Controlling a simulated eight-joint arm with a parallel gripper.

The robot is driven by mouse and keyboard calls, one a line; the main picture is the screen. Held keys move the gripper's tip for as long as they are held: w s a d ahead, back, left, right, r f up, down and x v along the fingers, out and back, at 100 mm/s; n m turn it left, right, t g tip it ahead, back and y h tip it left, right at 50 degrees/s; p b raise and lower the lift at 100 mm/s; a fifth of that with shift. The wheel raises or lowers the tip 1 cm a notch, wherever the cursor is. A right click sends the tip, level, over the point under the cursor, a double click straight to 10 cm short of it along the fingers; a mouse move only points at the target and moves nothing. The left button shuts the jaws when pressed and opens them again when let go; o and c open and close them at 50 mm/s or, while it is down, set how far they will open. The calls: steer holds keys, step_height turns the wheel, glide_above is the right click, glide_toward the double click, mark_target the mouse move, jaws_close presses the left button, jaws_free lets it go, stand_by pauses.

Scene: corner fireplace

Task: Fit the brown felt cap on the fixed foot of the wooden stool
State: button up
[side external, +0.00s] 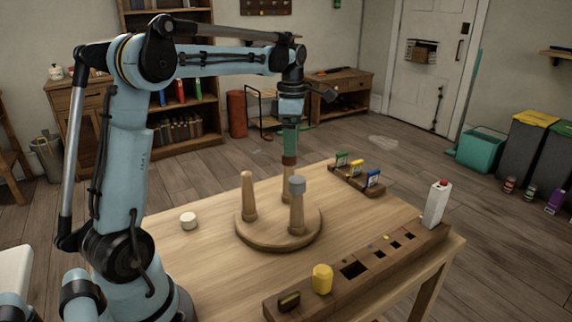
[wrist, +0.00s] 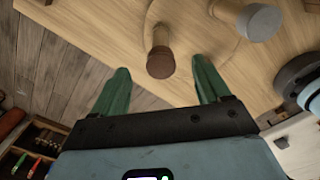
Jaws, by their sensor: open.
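The wooden stool (side external: 258,234) stands upside down on the table with three feet pointing up. The brown felt cap (side external: 289,160) is at the top of the far foot (side external: 288,188); it also shows in the wrist view (wrist: 160,65), in line with that foot. I cannot tell how deeply it is seated. My gripper (side external: 290,152) points down just above the cap. In the wrist view its green fingers (wrist: 161,60) are open, one on each side of the cap with gaps between. The left foot (side external: 248,195) has a pinkish top.
A cream cap (side external: 188,221) lies on the table left of the stool. A wooden rack (side external: 408,259) at the front right holds a yellow cap (side external: 322,279), a dark olive piece (side external: 289,300) and a white bottle (side external: 436,203). Small coloured tags (side external: 357,168) stand at the back right.

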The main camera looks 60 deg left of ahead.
step_height(320, 180, up, 8)
steer(key=r, duration=0.1)
steer(key=s+d+m+t, duration=0.1)
steer(key=d+m, duration=0.4)
steer(key=m, duration=0.1)
steer(key=s+d+f+m+t, duration=0.6)
steer(key=s+d+f+m, duration=0.5)
steer(key=m, duration=1.1)
steer(key=shift+d+f, duration=0.95)
steer(key=shift+d, duration=0.25)
